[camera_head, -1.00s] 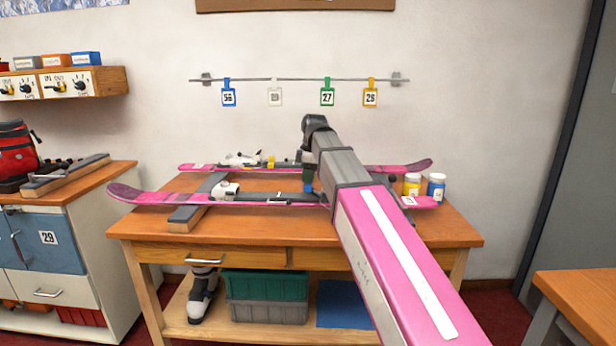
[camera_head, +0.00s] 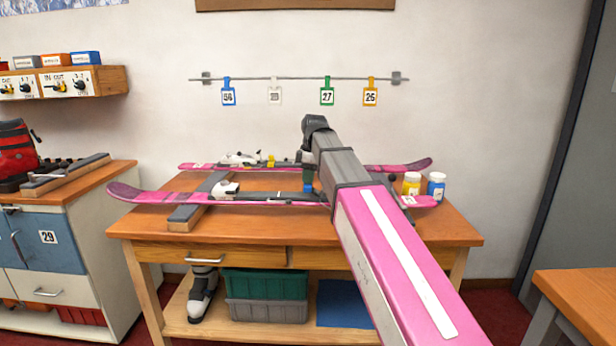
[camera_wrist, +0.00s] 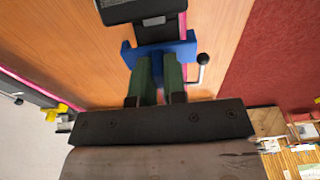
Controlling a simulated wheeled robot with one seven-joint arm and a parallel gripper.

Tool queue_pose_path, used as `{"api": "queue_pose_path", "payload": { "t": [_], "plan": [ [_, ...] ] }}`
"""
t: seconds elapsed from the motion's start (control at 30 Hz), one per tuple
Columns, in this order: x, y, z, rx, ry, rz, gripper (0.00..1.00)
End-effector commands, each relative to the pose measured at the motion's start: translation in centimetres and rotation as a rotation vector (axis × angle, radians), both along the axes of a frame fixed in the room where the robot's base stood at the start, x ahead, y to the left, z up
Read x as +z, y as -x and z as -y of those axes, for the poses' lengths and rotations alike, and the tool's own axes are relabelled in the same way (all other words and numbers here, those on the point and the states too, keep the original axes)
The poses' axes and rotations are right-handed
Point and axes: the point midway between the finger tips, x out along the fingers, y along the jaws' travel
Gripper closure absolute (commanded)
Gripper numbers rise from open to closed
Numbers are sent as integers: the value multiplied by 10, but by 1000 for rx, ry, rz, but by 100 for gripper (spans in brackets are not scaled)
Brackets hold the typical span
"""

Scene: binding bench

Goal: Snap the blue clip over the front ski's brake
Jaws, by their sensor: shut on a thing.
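My gripper (camera_wrist: 158,64) is shut on the blue clip (camera_wrist: 184,48), with its two green fingers on the clip's near side in the wrist view. In the head view the clip (camera_head: 308,188) is a small blue patch at the front ski (camera_head: 150,198), beside the binding. The front ski is pink and lies across the bench. In the wrist view a thin metal brake arm with a black knob (camera_wrist: 203,59) sticks out just right of the clip. A dark binding part (camera_wrist: 140,10) is just beyond the clip. I cannot tell whether the clip is seated over the brake.
The rear ski (camera_head: 400,168) lies behind the front one. A dark-topped rest (camera_head: 196,200) is under the skis at left. A yellow jar (camera_head: 411,184) and a blue jar (camera_head: 436,187) stand near the skis' right ends. The front strip of the bench (camera_head: 260,228) is clear.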

Motion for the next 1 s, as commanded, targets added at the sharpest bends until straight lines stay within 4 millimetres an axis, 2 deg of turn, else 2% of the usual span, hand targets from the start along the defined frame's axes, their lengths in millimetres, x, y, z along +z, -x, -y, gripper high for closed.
{"api": "queue_pose_path", "payload": {
  "t": [1.0],
  "plan": [
    [-22,0,0,0,0,0,100]
  ]
}}
